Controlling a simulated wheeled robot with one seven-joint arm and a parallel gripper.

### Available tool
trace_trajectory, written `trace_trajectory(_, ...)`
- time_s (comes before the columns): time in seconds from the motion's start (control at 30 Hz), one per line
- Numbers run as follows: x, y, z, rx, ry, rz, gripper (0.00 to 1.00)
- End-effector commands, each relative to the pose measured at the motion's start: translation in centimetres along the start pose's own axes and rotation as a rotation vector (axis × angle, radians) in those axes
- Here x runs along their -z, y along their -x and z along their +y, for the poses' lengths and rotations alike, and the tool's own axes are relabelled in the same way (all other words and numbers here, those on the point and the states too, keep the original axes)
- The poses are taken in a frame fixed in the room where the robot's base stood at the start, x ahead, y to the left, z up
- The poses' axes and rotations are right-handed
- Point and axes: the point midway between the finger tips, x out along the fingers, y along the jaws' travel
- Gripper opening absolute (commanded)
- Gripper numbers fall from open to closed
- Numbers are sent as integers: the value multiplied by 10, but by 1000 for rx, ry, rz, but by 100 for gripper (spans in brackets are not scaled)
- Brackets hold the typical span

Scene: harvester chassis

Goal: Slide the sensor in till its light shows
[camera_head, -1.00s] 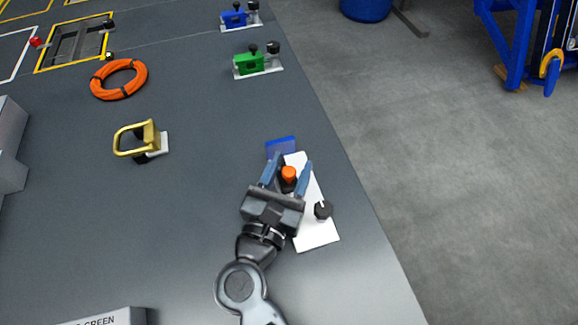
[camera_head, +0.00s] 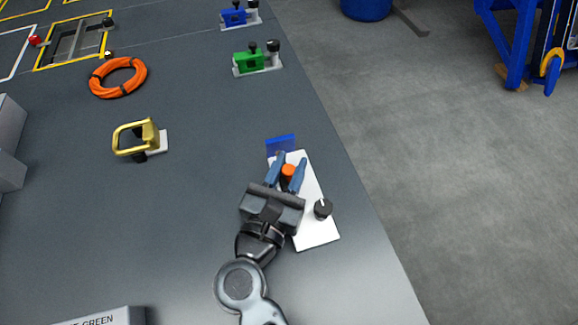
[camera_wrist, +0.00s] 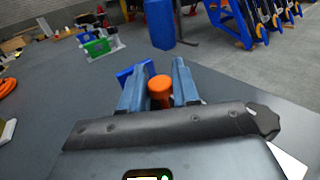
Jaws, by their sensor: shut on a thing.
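The sensor with its round orange end (camera_head: 288,170) is between the two blue-grey fingers of my gripper (camera_head: 290,164), which are shut on it. The orange end also shows in the wrist view (camera_wrist: 160,87); the sensor's lower part is hidden by the fingers. A blue upright bracket (camera_head: 281,144) stands just beyond the fingertips, at the far end of a white plate (camera_head: 316,232). In the wrist view the bracket (camera_wrist: 125,73) is partly behind the left finger. I cannot tell whether the sensor touches the bracket. I see no lit light on the sensor.
A black knob (camera_head: 323,208) stands on the plate, right of my gripper. A yellow handle-shaped part (camera_head: 140,137), an orange cable coil (camera_head: 118,77), and green (camera_head: 249,62) and blue (camera_head: 233,17) fixtures lie farther off. The dark surface left of the plate is clear.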

Motion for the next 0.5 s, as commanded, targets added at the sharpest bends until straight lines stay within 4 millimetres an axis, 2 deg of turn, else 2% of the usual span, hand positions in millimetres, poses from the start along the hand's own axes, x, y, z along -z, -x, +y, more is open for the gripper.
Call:
trace_trajectory(0.37, -1, -2, 1, 0, -1, -1, 0)
trace_trajectory(0.4, -1, -2, 1, 0, -1, -1, 34)
trace_trajectory(0.5, 0, -2, 1, 0, -1, -1, 44)
